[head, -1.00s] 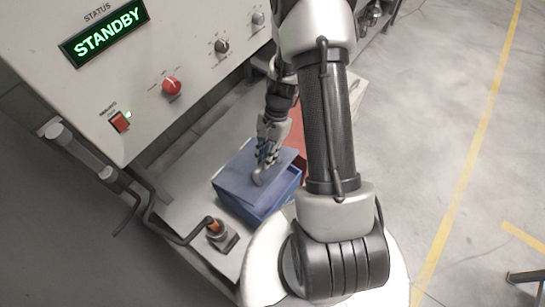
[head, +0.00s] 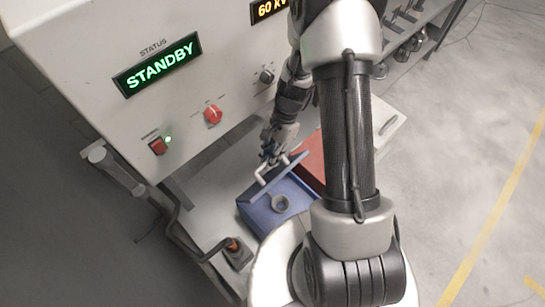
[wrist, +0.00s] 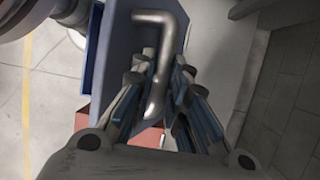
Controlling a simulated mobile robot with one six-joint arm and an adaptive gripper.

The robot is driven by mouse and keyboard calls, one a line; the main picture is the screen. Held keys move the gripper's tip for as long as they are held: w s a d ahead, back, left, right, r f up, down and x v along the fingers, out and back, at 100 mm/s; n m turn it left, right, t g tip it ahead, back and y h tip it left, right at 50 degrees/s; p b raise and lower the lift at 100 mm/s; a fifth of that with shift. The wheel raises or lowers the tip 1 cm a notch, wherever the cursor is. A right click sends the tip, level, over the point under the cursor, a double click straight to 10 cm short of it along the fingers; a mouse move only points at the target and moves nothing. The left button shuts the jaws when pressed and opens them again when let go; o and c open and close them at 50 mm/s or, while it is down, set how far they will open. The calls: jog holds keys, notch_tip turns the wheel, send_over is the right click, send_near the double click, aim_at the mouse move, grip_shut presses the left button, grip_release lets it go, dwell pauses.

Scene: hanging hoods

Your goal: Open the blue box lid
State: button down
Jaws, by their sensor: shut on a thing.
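The blue box (head: 262,217) stands on the grey shelf, and its lid (head: 290,172) is tilted up, leaving the inside in view. A grey ring-shaped thing (head: 280,203) lies inside the box. A bent metal handle (head: 262,174) is on the lid. My gripper (head: 270,158) is at the lid's raised side, shut on the handle. In the wrist view the handle (wrist: 160,60) runs down between the fingers of my gripper (wrist: 155,100), with the blue lid (wrist: 125,45) behind it.
A red box (head: 312,158) stands right beside the blue box. The cabinet with a STANDBY display (head: 158,65) rises behind. The floor at right is open.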

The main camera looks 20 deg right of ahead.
jog(key=shift+f, duration=0.15)
jog(key=c, duration=2)
grip_release()
jog(key=shift+c, duration=0.2)
jog(key=shift+o, duration=1.3)
jog(key=shift+w, duration=0.15)
jog(key=shift+o, duration=1.1)
jog(key=v, duration=1.2)
